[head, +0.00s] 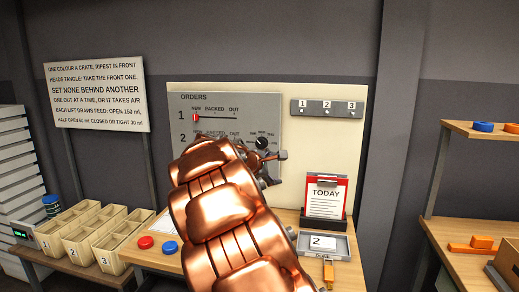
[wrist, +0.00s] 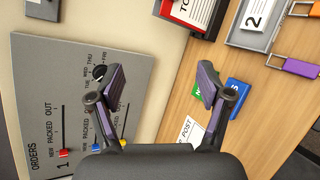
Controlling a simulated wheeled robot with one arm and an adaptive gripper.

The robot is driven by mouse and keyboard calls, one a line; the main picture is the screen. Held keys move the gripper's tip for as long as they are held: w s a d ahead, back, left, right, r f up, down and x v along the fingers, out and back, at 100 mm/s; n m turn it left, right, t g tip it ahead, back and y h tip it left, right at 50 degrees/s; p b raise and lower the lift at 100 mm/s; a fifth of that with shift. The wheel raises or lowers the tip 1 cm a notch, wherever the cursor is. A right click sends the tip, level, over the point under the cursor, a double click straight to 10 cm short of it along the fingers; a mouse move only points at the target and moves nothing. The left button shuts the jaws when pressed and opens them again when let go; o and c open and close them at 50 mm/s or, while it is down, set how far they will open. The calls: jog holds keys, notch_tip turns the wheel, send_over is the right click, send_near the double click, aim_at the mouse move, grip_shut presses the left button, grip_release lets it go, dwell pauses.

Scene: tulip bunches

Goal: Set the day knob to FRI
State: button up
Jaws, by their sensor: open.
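The day knob (head: 262,143) is a small black knob on the right part of the grey ORDERS board (head: 230,105). In the wrist view the knob (wrist: 100,72) sits beside printed day labels, with FRI at the end of the arc. I cannot tell which day its pointer marks. My gripper (wrist: 160,80) is open and empty, its fingers wide apart. The left finger shows close beside the knob in the picture, and contact is not clear. In the head view my copper arm hides part of the board and most of the gripper.
A red slider (head: 195,118) sits on row 1 of the board. Below are a desk (head: 345,265), a TODAY clipboard (head: 326,197) and a tray marked 2 (head: 340,246). Red (head: 145,242) and blue (head: 170,247) discs lie left of my arm, near crates (head: 80,235).

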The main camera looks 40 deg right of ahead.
jog(key=w+d+r+n+t+h+b, duration=0.1)
jog(key=w+d+n+t+h, duration=0.15)
jog(key=w+d+n, duration=0.65)
jog(key=n+t, duration=0.5)
jog(key=n, duration=0.1)
send_near(261, 145)
jog(key=shift+y, duration=0.35)
jog(key=shift+r+p+x, duration=0.2)
jog(key=shift+p+x, duration=0.2)
jog(key=shift+x, duration=0.8)
jog(key=shift+r+p+x, duration=0.25)
jog(key=shift+p+x, duration=0.15)
jog(key=shift+x, duration=0.8)
jog(key=shift+w+d+f+p, duration=0.1)
jog(key=shift+w+d+p, duration=0.2)
jog(key=shift+d, duration=0.2)
jog(key=shift+w+d+p, duration=0.25)
jog(key=shift+d+p, duration=0.1)
jog(key=shift+p, duration=0.15)
jog(key=shift+w+d+p, duration=0.4)
jog(key=shift+d+p, duration=0.2)
jog(key=shift+p, duration=0.05)
jog(key=shift+d, duration=0.1)
jog(key=shift+d, duration=0.1)
